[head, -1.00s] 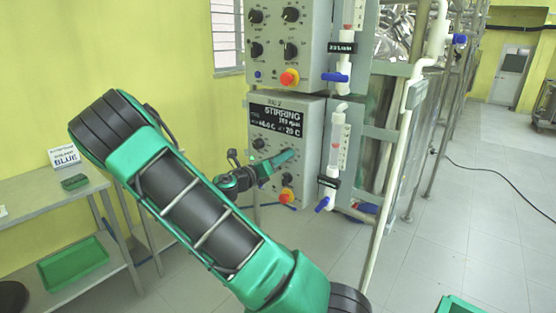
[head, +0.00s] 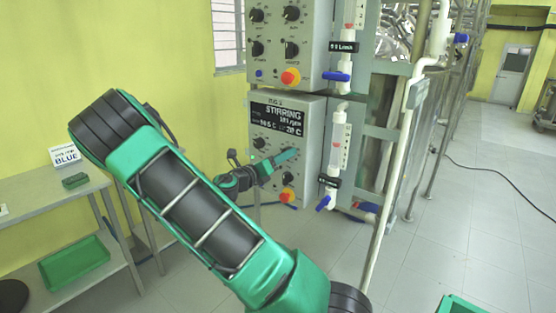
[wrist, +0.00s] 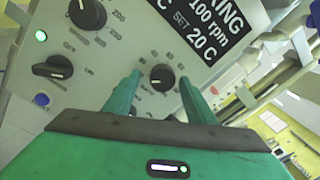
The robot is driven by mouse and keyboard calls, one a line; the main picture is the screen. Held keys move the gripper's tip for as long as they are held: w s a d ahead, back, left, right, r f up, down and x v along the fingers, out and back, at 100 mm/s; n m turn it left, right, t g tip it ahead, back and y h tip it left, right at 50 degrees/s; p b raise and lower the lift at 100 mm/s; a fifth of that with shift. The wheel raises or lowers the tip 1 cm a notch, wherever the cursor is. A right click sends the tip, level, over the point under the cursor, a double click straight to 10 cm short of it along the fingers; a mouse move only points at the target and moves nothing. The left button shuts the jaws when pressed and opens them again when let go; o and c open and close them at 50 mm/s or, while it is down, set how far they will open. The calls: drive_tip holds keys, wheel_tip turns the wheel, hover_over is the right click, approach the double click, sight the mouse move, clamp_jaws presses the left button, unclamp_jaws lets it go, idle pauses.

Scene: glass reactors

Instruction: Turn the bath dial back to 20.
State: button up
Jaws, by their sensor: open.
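The bath dial (wrist: 162,77) is a black round knob with a white pointer line and numbers around it, on the grey panel. My gripper (wrist: 159,79) is open, its two green fingers on either side of the dial, with a visible space to each finger. Whether the tips reach around the knob's depth is hard to tell. The control display (wrist: 204,30) reads 100 rpm and SET 20 C. In the head view my gripper (head: 286,156) is at the lower control box (head: 312,128) and hides the dial. The display there (head: 277,118) reads STIRRING and 20 C.
Other black knobs (wrist: 54,67) sit left of the dial. A red-and-yellow stop button (head: 287,195) is below my gripper. A flow tube with a blue valve (head: 323,203) stands to the right. A bench with a green tray (head: 73,263) is at left. Floor at right is mostly open.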

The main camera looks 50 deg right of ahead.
drive_tip(key=shift+a, duration=0.1)
drive_tip(key=a, duration=1)
drive_tip(key=shift+s+a+f, duration=0.2)
drive_tip(key=shift+a+f, duration=0.05)
drive_tip(key=shift+a, duration=0.1)
drive_tip(key=shift+d, duration=0.1)
drive_tip(key=s+d+f+m+g+y, duration=0.1)
drive_tip(key=s+f+m+g+y, duration=0.1)
drive_tip(key=s+f+m+y, duration=0.4)
drive_tip(key=s+f+m+g+y, duration=0.2)
drive_tip(key=s+m+y, duration=0.2)
drive_tip(key=s+m, duration=0.5)
drive_tip(key=s+a+r+m+t+y, duration=0.1)
drive_tip(key=s+a+r+m+y, duration=0.1)
drive_tip(key=s+a+m+y, duration=0.2)
drive_tip(key=s+a+r+m+t+y, duration=0.2)
drive_tip(key=s+a+m, duration=0.6)
drive_tip(key=a+m, duration=0.4)
drive_tip(key=r+m+y, duration=0.1)
drive_tip(key=y, duration=0.1)
drive_tip(key=shift+s+r+y, duration=0.15)
drive_tip(key=shift+r+y, duration=0.15)
